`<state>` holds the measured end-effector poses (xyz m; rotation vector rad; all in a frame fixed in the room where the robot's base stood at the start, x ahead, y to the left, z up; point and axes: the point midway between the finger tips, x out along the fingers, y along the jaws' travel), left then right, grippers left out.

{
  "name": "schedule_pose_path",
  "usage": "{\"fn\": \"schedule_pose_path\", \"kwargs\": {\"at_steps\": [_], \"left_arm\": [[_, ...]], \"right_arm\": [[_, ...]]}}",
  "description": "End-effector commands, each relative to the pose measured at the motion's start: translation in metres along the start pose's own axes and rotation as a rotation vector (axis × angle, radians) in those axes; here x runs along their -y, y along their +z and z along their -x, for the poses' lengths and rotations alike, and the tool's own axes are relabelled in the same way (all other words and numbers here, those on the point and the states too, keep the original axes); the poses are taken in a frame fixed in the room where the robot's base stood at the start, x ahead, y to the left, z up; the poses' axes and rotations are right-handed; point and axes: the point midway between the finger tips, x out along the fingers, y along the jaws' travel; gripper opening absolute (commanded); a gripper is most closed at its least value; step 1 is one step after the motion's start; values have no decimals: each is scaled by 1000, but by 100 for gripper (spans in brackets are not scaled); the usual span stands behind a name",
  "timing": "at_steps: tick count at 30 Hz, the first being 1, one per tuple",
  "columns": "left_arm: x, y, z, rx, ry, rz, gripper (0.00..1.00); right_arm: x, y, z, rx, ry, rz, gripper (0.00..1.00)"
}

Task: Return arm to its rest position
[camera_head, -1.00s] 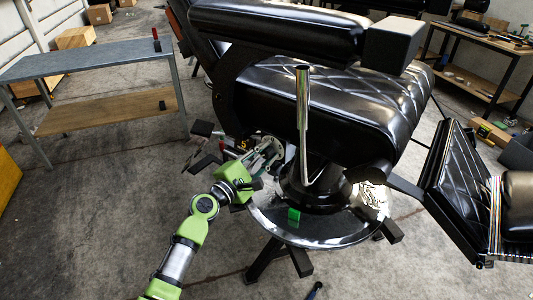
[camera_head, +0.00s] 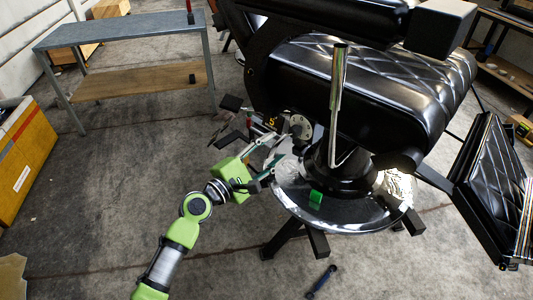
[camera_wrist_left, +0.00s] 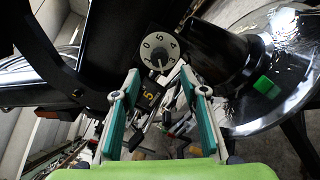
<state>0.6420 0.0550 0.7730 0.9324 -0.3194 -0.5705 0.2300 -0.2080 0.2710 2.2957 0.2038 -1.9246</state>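My left gripper (camera_head: 274,155) reaches in from the lower left in the head view, beside the black barber chair (camera_head: 385,85). Its two fingers are apart with nothing between them, and they also show in the left wrist view (camera_wrist_left: 160,78). A round grey dial (camera_wrist_left: 158,50) with numbers lies ahead of the fingertips, apart from them as far as I can tell. The dial also shows on the chair's side in the head view (camera_head: 300,125). My right gripper is in neither view.
The chair's round metal base (camera_head: 345,217) carries a green block (camera_head: 316,196). A chrome lever (camera_head: 338,100) stands upright by the seat. A grey table (camera_head: 120,46) is at the upper left, a yellow cabinet (camera_head: 25,155) at the left. Floor left of my arm is clear.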

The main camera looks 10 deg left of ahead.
Motion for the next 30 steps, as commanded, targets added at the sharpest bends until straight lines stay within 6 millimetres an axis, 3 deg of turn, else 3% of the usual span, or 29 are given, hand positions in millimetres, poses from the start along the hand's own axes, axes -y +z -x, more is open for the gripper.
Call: {"fn": "schedule_pose_path", "kwargs": {"at_steps": [6, 23, 26, 30], "left_arm": [[0, 0, 21, 0, 0, -1, 40], [5, 2, 25, 2, -13, -22, 40], [28, 10, 36, 8, -80, -138, 40], [91, 22, 74, 28, -283, -479, 40]], "right_arm": [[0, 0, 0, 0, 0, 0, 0], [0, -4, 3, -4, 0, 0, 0], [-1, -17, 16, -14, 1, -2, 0], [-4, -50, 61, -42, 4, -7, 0]]}}
